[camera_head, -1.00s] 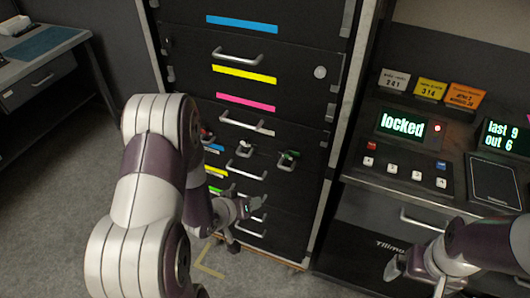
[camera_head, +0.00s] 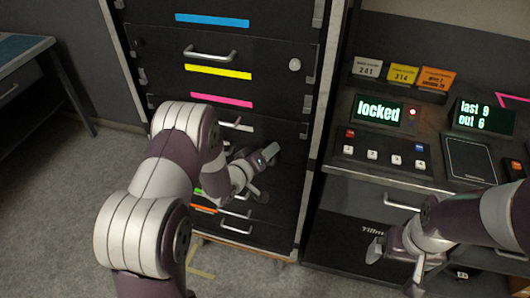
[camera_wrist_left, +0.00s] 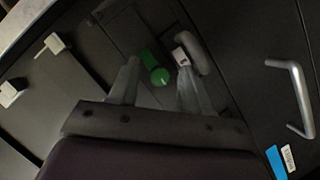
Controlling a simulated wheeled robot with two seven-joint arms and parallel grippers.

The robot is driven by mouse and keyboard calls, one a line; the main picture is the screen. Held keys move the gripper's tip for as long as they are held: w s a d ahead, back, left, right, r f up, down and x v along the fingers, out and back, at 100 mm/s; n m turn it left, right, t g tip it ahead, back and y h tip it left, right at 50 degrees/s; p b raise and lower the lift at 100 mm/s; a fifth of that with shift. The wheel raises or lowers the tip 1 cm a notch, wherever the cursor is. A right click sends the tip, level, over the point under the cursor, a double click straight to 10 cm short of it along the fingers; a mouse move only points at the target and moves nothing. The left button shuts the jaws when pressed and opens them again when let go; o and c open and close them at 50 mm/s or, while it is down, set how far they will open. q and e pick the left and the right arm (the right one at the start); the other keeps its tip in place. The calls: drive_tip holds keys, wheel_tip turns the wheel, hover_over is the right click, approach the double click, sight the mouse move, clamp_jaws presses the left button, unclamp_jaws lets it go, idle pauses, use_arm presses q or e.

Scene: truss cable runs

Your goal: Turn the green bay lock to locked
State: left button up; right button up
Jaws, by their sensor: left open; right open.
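My right gripper (camera_head: 392,258) is open and empty, low in front of the console. A console display (camera_head: 378,111) reads "locked"; the lock's own setting is unclear.
A drawer handle (camera_wrist_left: 290,97) is farther right. The console (camera_head: 385,180) with buttons stands right of the cabinet. Grey floor (camera_head: 60,200) is clear at left.

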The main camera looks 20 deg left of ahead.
use_arm(q)
clamp_jaws()
drive_tip(key=shift+r, duration=0.1)
idle(0.3)
drive_tip(key=m+y, duration=0.1)
drive_tip(key=m, duration=0.1)
drive_tip(key=shift+m+y, duration=0.3)
drive_tip(key=shift+m, duration=0.1)
drive_tip(key=m+y+b, duration=0.1)
drive_tip(key=m+y, duration=0.2)
drive_tip(key=m, duration=0.1)
drive_tip(key=shift+d, duration=0.2)
drive_tip(key=m+y, duration=0.2)
drive_tip(key=shift+m, duration=0.3)
drive_tip(key=shift+d+m+y, duration=0.1)
drive_tip(key=shift+m+y, duration=0.7)
drive_tip(key=shift+m, duration=0.6)
